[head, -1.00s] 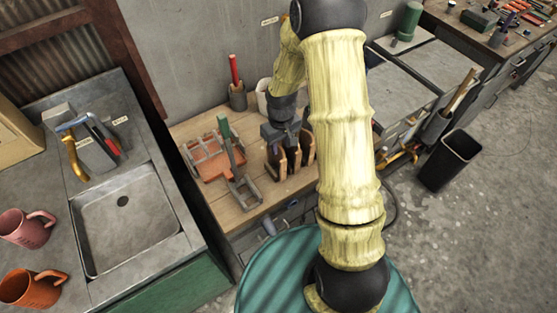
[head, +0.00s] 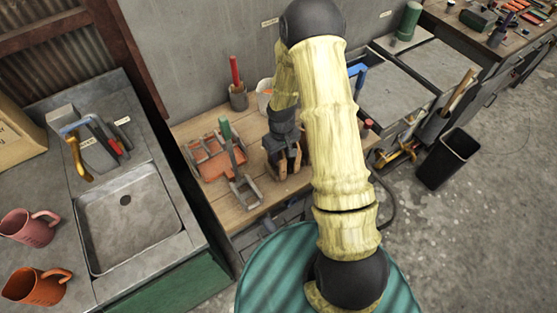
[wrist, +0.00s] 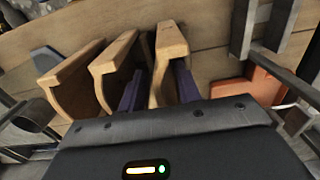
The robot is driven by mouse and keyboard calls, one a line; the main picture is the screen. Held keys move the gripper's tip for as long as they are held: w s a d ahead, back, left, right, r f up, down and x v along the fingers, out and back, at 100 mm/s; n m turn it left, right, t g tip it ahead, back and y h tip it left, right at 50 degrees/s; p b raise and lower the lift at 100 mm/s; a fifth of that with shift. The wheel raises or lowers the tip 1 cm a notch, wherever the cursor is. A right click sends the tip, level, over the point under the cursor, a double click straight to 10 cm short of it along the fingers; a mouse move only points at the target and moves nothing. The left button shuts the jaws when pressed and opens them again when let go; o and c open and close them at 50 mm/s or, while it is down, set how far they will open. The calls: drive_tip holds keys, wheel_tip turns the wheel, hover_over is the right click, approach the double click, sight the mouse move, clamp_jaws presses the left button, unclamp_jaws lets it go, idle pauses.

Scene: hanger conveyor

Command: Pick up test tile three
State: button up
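Three curved wooden test tiles stand on edge in a row on the wooden bench: a left one (wrist: 72,75), a middle one (wrist: 113,68) and a right one (wrist: 170,45) in the wrist view. A small mark shows on the right tile's top, too small to read. My gripper (wrist: 158,88) is low over the row, with one dark purple finger on each side of the right tile. The fingers look open around it, with a narrow gap at the left finger. In the head view my gripper (head: 286,160) and arm hide much of the tiles.
A sink (head: 130,220) is at left.

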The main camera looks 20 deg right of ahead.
clamp_jaws()
drive_tip(key=shift+r, duration=0.1)
wheel_tip(320, 180, up, 10)
drive_tip(key=shift+b, duration=1.2)
